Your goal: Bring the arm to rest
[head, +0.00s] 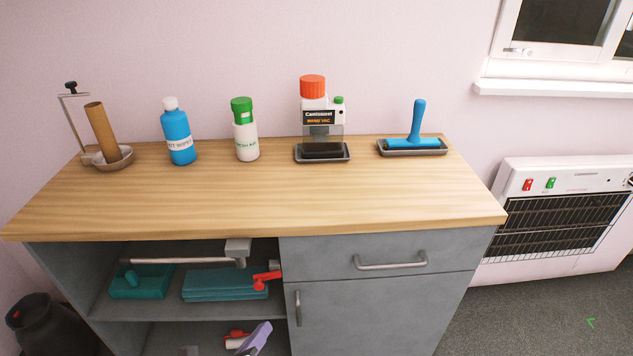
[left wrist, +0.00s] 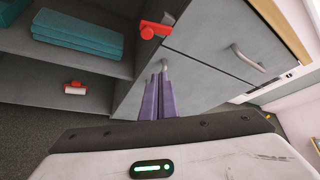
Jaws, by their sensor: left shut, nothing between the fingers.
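My left gripper (head: 264,328) shows at the bottom of the head view as purple fingers, in front of the lower part of the grey cabinet (head: 385,312). In the left wrist view the gripper's two purple fingers (left wrist: 160,78) lie close together, shut, with nothing between them. They point toward the cabinet front, near the edge between its open shelves and its door. Whether they touch it cannot be told. My right gripper is in neither view.
A heater (head: 560,215) stands right, a dark bin (head: 45,322) left.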

